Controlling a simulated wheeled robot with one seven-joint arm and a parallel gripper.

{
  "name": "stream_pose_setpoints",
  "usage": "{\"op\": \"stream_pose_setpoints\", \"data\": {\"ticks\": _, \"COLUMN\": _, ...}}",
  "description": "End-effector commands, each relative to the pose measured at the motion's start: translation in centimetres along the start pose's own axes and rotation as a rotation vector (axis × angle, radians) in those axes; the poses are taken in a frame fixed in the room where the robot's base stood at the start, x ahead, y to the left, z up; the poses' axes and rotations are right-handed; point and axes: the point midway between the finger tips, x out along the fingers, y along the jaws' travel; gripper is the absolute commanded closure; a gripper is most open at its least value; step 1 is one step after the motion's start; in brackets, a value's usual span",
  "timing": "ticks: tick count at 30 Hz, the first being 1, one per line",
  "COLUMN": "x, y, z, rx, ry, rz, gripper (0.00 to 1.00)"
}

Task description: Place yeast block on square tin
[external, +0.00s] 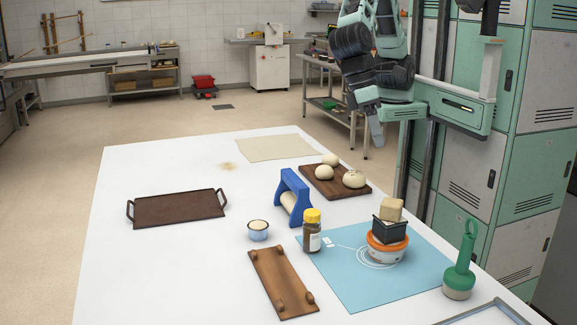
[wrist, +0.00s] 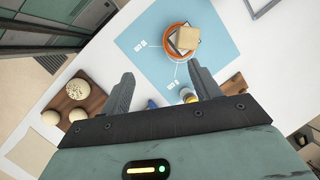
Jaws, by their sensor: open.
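The yeast block (external: 390,208), a small tan cube, rests on top of the black square tin (external: 389,232). The tin sits on an orange-rimmed bowl (external: 385,249) on the blue mat (external: 335,289). In the wrist view the yeast block (wrist: 187,37) shows from above and covers much of the tin. My gripper (external: 374,128) is raised above the far right side of the table, well away from the stack. In the wrist view my gripper (wrist: 161,72) has its fingers apart with nothing between them.
A yellow-capped jar (external: 312,236), blue roller stand (external: 291,196) and green-handled tool (external: 460,265) stand around the stack. A board with dough balls (external: 335,190) lies behind. A brown tray (external: 178,210), small cup (external: 258,230) and wooden board (external: 282,281) lie left. The table's left side has free room.

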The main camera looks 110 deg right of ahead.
Motion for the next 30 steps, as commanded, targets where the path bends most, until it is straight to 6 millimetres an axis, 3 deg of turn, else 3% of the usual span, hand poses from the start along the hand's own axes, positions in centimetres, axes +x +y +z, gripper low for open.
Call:
{"op": "stream_pose_setpoints", "data": {"ticks": 3, "x": -2.2, "y": 6.5, "z": 1.4, "rx": -0.297, "ry": 0.067, "rz": 0.019, "gripper": 0.38}}
{"op": "stream_pose_setpoints", "data": {"ticks": 9, "x": -3.0, "y": 17.1, "z": 3.1, "rx": -0.785, "ry": 0.168, "rz": 0.114, "gripper": 0.38}}
{"op": "stream_pose_setpoints", "data": {"ticks": 13, "x": -2.7, "y": 22.0, "z": 3.7, "rx": -0.997, "ry": 0.204, "rz": 0.183, "gripper": 0.38}}
{"op": "stream_pose_setpoints", "data": {"ticks": 18, "x": -2.4, "y": 24.7, "z": 3.9, "rx": -1.119, "ry": 0.218, "rz": 0.228, "gripper": 0.38}}
{"op": "stream_pose_setpoints", "data": {"ticks": 28, "x": -2.2, "y": 24.9, "z": 3.9, "rx": -1.13, "ry": 0.216, "rz": 0.232, "gripper": 0.38}}
{"op": "stream_pose_setpoints", "data": {"ticks": 30, "x": -1.3, "y": 25.0, "z": 3.6, "rx": -1.129, "ry": 0.216, "rz": 0.232, "gripper": 0.38}}
